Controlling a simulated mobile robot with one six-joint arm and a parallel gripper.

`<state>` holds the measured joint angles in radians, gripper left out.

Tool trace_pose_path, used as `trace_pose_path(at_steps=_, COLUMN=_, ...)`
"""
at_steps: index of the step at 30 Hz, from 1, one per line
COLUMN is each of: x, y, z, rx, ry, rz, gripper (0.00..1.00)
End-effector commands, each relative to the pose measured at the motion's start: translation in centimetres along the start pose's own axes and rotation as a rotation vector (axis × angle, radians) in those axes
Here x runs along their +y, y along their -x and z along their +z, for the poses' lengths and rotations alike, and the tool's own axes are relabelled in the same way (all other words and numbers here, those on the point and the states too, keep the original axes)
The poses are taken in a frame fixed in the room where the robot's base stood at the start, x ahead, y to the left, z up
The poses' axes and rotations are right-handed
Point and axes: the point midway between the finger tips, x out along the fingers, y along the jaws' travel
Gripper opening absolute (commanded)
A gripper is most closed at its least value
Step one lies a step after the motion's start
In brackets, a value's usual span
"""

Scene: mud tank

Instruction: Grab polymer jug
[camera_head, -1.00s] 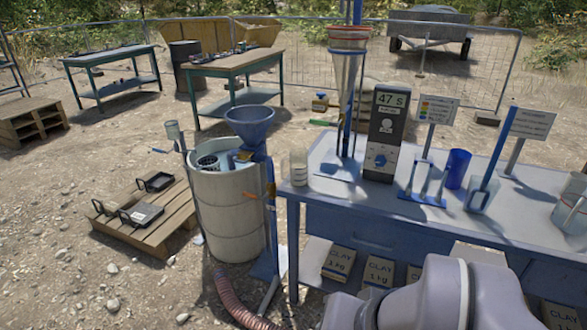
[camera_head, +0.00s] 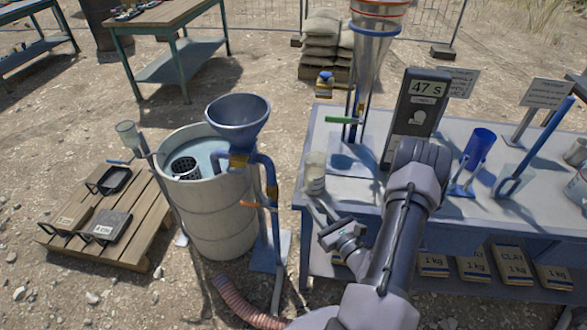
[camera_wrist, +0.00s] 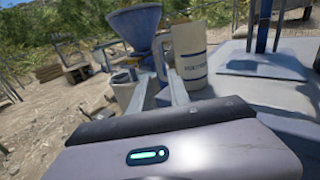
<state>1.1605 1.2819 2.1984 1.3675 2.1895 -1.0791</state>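The polymer jug (camera_head: 314,174) is a pale, upright container on the left end of the blue-grey table. In the wrist view the jug (camera_wrist: 190,58) shows a dark label, and its handle (camera_wrist: 160,55) faces left. My gripper (camera_head: 321,210) is at the table's left front corner, just in front of the jug. In the wrist view its two fingers (camera_wrist: 164,80) are apart, with the handle in line with the gap. I cannot tell whether the handle is between the fingertips. Nothing is visibly held.
A blue funnel (camera_head: 238,115) on a stand and a concrete tank (camera_head: 217,215) are left of the table. A tall clear cone (camera_head: 372,50) and a timer box (camera_head: 412,110) stand behind and right of the jug. Clay bags (camera_head: 475,264) are under the table.

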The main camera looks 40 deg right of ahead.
Motion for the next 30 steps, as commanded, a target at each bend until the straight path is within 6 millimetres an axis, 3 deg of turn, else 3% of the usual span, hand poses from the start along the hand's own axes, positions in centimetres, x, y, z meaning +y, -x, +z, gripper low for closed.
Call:
trace_pose_path(at_steps=6, x=0.3, y=-6.5, z=-0.2, rx=-0.004, ry=0.003, rz=0.009, gripper=0.23)
trace_pose_path(at_steps=14, x=0.3, y=-9.6, z=-0.1, rx=-0.003, ry=0.002, rz=0.008, gripper=0.23)
trace_pose_path(at_steps=21, x=0.5, y=-14.0, z=-0.3, rx=-0.004, ry=0.001, rz=0.010, gripper=0.23)
trace_pose_path(at_steps=29, x=0.4, y=-14.5, z=-0.1, rx=-0.001, ry=-0.001, rz=0.008, gripper=0.23)
trace_pose_path(at_steps=30, x=0.4, y=-14.5, z=-0.1, rx=-0.001, ry=-0.001, rz=0.008, gripper=0.15)
